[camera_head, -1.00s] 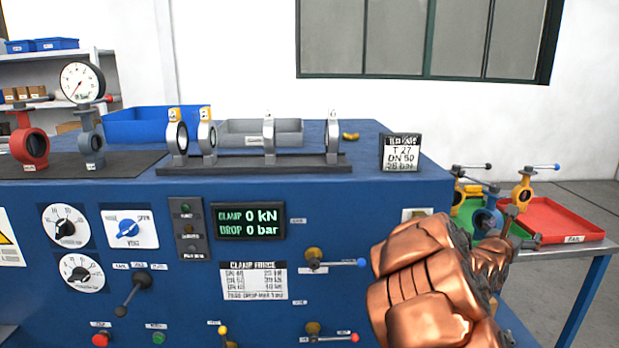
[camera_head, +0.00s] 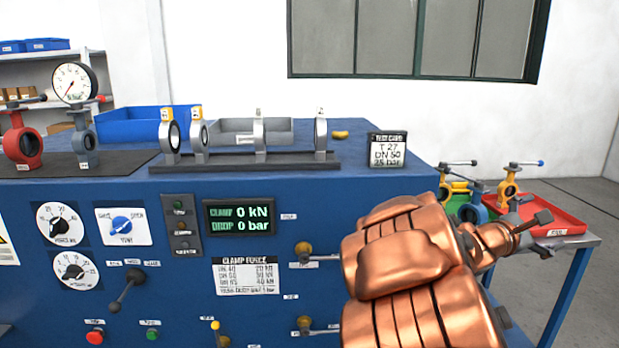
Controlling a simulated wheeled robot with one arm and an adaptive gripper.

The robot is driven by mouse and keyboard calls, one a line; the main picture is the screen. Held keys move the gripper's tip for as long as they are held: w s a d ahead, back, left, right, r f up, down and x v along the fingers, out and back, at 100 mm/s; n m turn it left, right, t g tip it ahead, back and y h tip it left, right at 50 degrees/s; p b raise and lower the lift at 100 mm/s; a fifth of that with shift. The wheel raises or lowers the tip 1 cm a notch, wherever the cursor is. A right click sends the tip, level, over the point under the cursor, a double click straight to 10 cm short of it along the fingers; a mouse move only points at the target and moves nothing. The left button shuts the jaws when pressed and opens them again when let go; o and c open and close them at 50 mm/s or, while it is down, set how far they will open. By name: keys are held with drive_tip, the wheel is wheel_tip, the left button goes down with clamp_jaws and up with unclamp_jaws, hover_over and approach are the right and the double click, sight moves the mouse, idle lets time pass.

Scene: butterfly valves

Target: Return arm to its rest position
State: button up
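My copper-coloured arm (camera_head: 405,265) fills the lower right, in front of the right end of the blue test bench (camera_head: 330,185). Its wrist points right, toward the side table. The small dark end of my gripper (camera_head: 532,221) shows beyond the wrist, in front of the red tray (camera_head: 555,218) in the picture. I cannot see its fingers clearly, and no held object is visible. The arm hides part of the bench front and of the side table.
The bench top carries a rack of rings (camera_head: 240,164), a gauge (camera_head: 74,83) and a test card (camera_head: 387,150). Open floor (camera_head: 590,200) lies at right.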

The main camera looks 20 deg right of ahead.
drive_tip(key=s+a+f+m+g+y, duration=0.2)
drive_tip(key=s+a+f+m+y, duration=0.3)
drive_tip(key=a, duration=0.3)
drive_tip(key=s+a+f+m+g+y, duration=0.2)
drive_tip(key=s+a+f+m+y, duration=0.1)
drive_tip(key=s+a+f+m, duration=0.3)
drive_tip(key=s+a+f+y, duration=0.3)
drive_tip(key=a+f+y, duration=0.1)
drive_tip(key=a, duration=0.7)
drive_tip(key=s+a+f+y, duration=0.2)
drive_tip(key=a+f+y, duration=0.1)
drive_tip(key=a, duration=0.8)
drive_tip(key=s+a+f+y, duration=0.3)
drive_tip(key=a+f+y, duration=0.1)
drive_tip(key=a, duration=0.7)
wheel_tip(320, 180, up, 15)
drive_tip(key=w+t+p, duration=0.1)
drive_tip(key=p, duration=1.2)
drive_tip(key=shift+w+t+p, duration=0.25)
drive_tip(key=shift+t+p, duration=0.15)
drive_tip(key=shift+r, duration=0.1)
